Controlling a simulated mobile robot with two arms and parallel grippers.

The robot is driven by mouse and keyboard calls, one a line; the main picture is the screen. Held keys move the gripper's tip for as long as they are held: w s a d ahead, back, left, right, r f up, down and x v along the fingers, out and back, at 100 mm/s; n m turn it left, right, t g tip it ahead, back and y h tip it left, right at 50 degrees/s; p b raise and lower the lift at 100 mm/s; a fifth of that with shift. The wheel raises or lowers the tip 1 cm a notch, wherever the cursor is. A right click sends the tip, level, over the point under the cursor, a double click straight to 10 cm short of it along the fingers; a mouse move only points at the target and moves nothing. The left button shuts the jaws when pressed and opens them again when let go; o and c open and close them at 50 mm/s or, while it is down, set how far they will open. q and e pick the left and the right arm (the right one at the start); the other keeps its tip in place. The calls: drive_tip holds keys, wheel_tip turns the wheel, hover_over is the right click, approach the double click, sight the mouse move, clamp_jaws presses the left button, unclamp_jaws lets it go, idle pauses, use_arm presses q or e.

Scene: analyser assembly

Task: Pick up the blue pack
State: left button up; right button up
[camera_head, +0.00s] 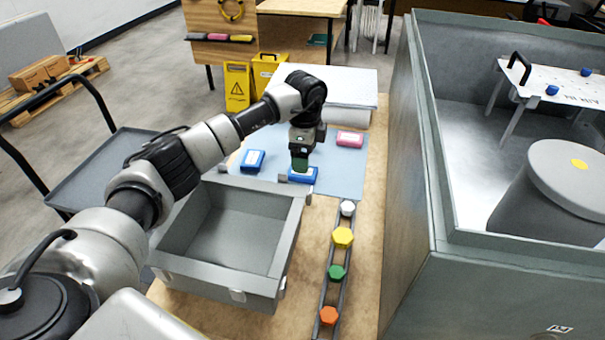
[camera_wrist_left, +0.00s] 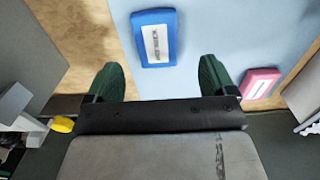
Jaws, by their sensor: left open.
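My left gripper (camera_head: 300,165) points down over the blue mat (camera_head: 340,180), right above a blue pack (camera_head: 304,176) with a white label. The gripper partly hides this pack. In the left wrist view, my left gripper (camera_wrist_left: 160,80) is open, its green fingers wide apart with nothing between the tips. A blue pack (camera_wrist_left: 172,50) with a white label lies ahead of the fingers, at top centre. A second blue pack (camera_head: 253,160) lies to the left on the mat. My right gripper is not in view.
A pink pack (camera_head: 350,139) lies behind to the right. An empty grey bin (camera_head: 270,277) stands in front of the mat. A rail (camera_head: 323,300) with several coloured hexagonal pieces runs beside it. A high-walled grey enclosure (camera_head: 425,170) bounds the right side.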

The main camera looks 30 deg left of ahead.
sight(310, 177)
use_arm(q)
wheel_tip(310, 177, down, 5)
drive_tip(key=shift+s+f, duration=0.1)
drive_tip(key=shift+s, duration=0.05)
drive_tip(key=c, duration=1)
drive_tip(key=shift+r, duration=0.2)
